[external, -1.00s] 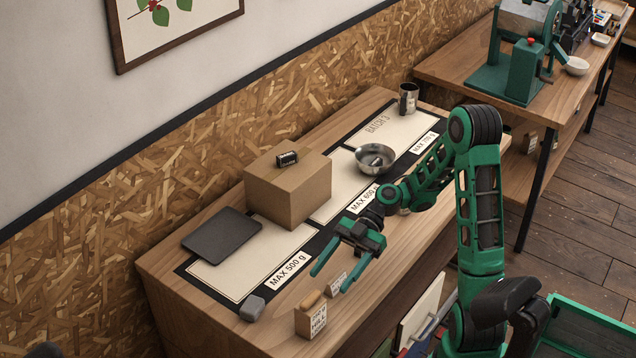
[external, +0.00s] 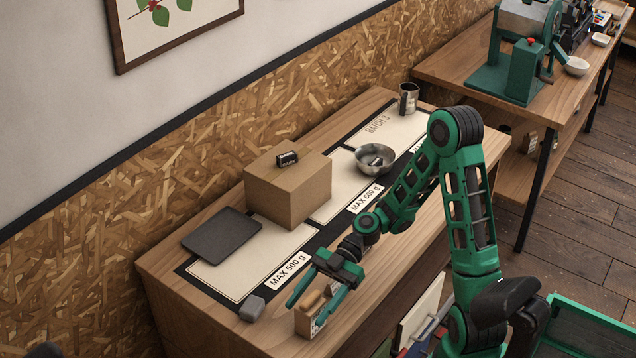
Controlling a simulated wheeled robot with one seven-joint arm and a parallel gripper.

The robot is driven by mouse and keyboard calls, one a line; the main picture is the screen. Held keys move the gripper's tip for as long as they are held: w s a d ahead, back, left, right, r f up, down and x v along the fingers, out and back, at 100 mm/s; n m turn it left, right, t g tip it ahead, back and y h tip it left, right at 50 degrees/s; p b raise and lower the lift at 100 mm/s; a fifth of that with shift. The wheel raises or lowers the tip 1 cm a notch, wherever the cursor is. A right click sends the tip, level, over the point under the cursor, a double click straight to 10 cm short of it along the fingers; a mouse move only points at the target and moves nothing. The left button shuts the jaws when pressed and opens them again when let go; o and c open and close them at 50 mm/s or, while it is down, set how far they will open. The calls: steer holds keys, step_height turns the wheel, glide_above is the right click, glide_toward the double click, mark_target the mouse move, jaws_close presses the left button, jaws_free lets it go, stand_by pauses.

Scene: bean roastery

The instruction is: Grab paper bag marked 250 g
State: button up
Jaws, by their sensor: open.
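A small brown paper bag (external: 302,323) with a white printed label stands near the front edge of the wooden bench. Its label is too small and partly covered to read. A second small labelled pack stood just behind it and is now mostly hidden by my gripper. My gripper (external: 306,312) is open, with its two green fingers pointing down to the left. In the picture one finger passes left of the bag's top and the other crosses its right side. I cannot tell whether either finger touches it.
The bench has marked zones, including MAX 500 g (external: 287,270) and MAX 600 g (external: 366,199). A cardboard box (external: 290,195), a dark flat plate (external: 222,235), a metal bowl (external: 375,159) and a metal cup (external: 408,98) stand on it. A small grey block (external: 252,308) lies left of the bag.

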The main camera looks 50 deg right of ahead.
steer(key=c, duration=1.3)
steer(key=shift+r, duration=0.2)
